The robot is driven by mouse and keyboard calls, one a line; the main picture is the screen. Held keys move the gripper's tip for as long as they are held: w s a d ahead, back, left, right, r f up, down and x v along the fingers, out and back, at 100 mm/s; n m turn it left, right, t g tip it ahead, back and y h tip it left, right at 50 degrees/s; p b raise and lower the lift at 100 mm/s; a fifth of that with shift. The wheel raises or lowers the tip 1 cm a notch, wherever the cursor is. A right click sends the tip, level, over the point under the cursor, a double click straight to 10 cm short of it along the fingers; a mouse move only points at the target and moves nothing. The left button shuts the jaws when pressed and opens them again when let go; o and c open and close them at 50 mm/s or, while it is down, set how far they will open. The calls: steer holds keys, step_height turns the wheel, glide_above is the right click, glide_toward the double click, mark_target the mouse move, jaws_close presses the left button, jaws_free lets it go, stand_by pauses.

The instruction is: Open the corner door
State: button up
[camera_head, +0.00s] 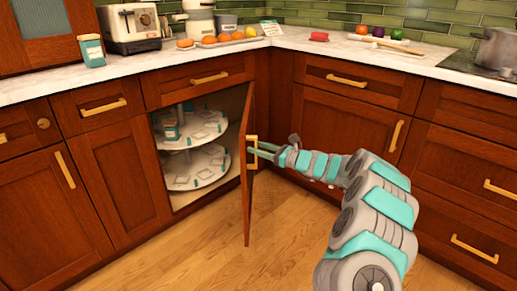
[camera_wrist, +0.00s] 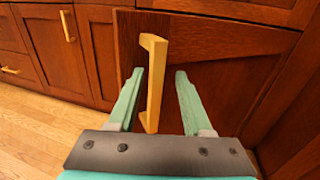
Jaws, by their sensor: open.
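The corner door (camera_head: 248,178) is a brown wooden panel and stands swung out from its cabinet, seen nearly edge-on in the head view. Its yellow handle (camera_head: 252,152) is on the door's outer face. The wrist view shows the door (camera_wrist: 215,45) close up, with the handle (camera_wrist: 154,85) upright between my fingers. My gripper (camera_head: 268,151) is at the handle from the right. In the wrist view my gripper (camera_wrist: 158,88) is open, its green fingers on either side of the handle, with a visible gap on the right. Contact on the left is unclear.
The cabinet behind the door shows two round white shelves (camera_head: 198,170) with a jar (camera_head: 171,130) on the upper one. Brown cabinets (camera_head: 345,120) flank the corner on the right. Wooden floor (camera_head: 215,250) is clear in front.

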steer(key=shift+d, duration=0.1)
steer(key=v, duration=0.7)
steer(key=shift+s+d+b, duration=0.25)
steer(key=shift+b, duration=0.15)
